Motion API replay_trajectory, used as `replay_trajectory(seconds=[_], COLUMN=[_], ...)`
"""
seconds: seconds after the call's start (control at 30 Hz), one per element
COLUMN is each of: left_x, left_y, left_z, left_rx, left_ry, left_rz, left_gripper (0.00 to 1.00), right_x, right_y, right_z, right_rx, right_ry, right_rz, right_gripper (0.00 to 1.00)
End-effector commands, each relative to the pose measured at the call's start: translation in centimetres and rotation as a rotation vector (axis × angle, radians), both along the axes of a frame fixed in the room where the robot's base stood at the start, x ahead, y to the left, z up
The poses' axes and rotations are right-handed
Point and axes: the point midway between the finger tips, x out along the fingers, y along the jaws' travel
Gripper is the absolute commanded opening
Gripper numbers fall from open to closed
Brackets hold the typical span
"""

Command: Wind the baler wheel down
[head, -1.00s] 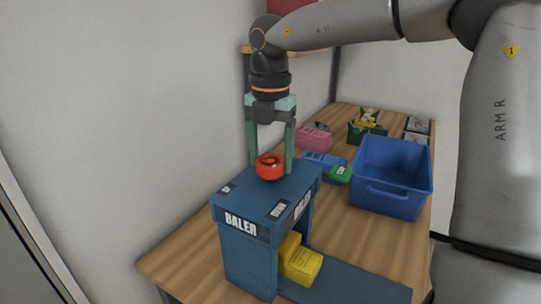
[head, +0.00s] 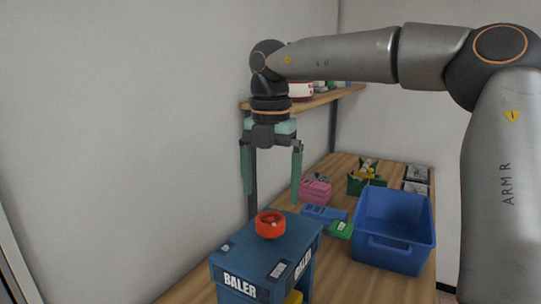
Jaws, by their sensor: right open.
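The blue baler (head: 262,255) stands on the wooden table at the lower middle of the head view. Its red wheel (head: 270,225) sits on top. My right gripper (head: 271,198) is above the wheel, pointing down, with its two green fingers wide apart and nothing between them. The fingertips are apart from the wheel. A small bit of something yellow (head: 293,297) shows in the baler's opening at the picture's bottom edge; the rest of it is cut off. My left gripper is not in view.
A blue bin (head: 394,250) stands right of the baler on the table. Behind are a green box (head: 340,229), a blue item (head: 322,213), a pink item (head: 316,189) and a green crate (head: 359,187). A wall shelf (head: 318,101) is behind my right gripper.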

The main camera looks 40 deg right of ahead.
Motion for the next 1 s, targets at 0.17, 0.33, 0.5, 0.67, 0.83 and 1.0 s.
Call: replay_trajectory(seconds=[0.17, 0.33, 0.5, 0.67, 0.83, 1.0], left_x=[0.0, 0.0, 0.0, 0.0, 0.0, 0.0], left_y=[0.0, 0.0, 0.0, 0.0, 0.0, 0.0], left_z=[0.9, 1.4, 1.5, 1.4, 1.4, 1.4], left_rx=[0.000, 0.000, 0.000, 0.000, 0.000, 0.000], left_ry=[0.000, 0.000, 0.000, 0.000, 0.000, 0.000], left_rz=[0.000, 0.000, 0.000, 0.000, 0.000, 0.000], left_gripper=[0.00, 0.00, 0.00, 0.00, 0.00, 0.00], right_x=[0.0, 0.0, 0.0, 0.0, 0.0, 0.0], right_y=[0.0, 0.0, 0.0, 0.0, 0.0, 0.0], right_z=[3.9, 5.8, 6.4, 6.3, 6.3, 6.3], right_rx=[0.000, 0.000, 0.000, 0.000, 0.000, 0.000], right_ry=[-0.001, 0.000, 0.001, 0.001, 0.001, 0.001], right_rz=[-0.001, 0.000, -0.001, -0.001, -0.001, -0.001], right_gripper=[1.00, 1.00, 1.00, 1.00, 1.00, 1.00])
